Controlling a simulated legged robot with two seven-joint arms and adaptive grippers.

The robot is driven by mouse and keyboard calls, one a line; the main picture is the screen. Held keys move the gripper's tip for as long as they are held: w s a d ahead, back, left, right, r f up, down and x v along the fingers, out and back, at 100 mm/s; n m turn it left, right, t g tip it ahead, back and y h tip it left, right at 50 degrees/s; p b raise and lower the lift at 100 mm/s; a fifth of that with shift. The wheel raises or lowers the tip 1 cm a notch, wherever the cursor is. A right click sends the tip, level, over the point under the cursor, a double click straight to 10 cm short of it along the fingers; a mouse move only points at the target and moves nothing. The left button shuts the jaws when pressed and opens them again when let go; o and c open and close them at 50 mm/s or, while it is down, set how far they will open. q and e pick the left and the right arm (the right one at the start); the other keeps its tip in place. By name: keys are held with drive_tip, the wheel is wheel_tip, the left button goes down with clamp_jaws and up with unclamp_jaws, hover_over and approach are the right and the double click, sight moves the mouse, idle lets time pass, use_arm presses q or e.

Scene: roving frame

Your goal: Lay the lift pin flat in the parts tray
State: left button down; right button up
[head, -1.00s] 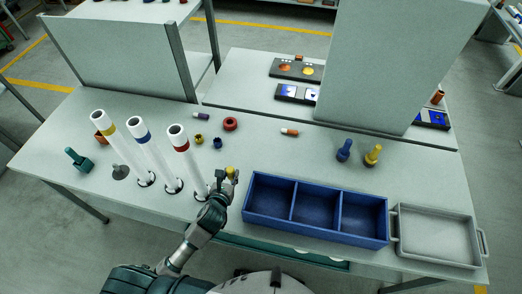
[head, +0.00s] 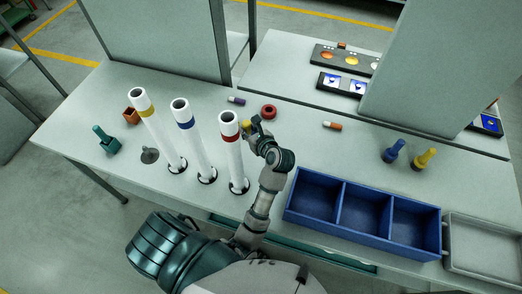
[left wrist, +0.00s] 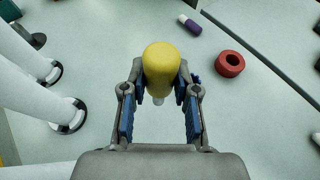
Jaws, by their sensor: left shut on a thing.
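My left gripper (head: 254,129) is shut on a yellow round-ended piece (left wrist: 161,68), with a pale stem end showing below it in the left wrist view. It is held just behind and right of the red-banded white tube (head: 234,158). Which piece is the lift pin is not marked. A blue pin (head: 394,151) and a yellow pin (head: 424,158) stand upright on the table at the right. A shallow grey tray (head: 485,245), apparently the parts tray, lies at the far right and looks empty. My right gripper is out of view.
An empty blue three-compartment bin (head: 362,212) lies between my left arm and the grey tray. Two more white tubes, yellow-banded (head: 157,125) and blue-banded (head: 194,139), stand at left. A red ring (head: 269,111) and an orange-white cylinder (head: 332,126) lie behind. A tall grey panel (head: 430,65) stands at the back right.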

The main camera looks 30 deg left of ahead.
use_arm(q)
wheel_tip(320, 180, down, 9)
drive_tip(key=shift+d+r, duration=0.15)
drive_tip(key=shift+f, duration=0.2)
drive_tip(key=c, duration=0.9)
unclamp_jaws()
drive_tip(key=shift+d, duration=0.15)
drive_tip(key=shift+d+r, duration=0.1)
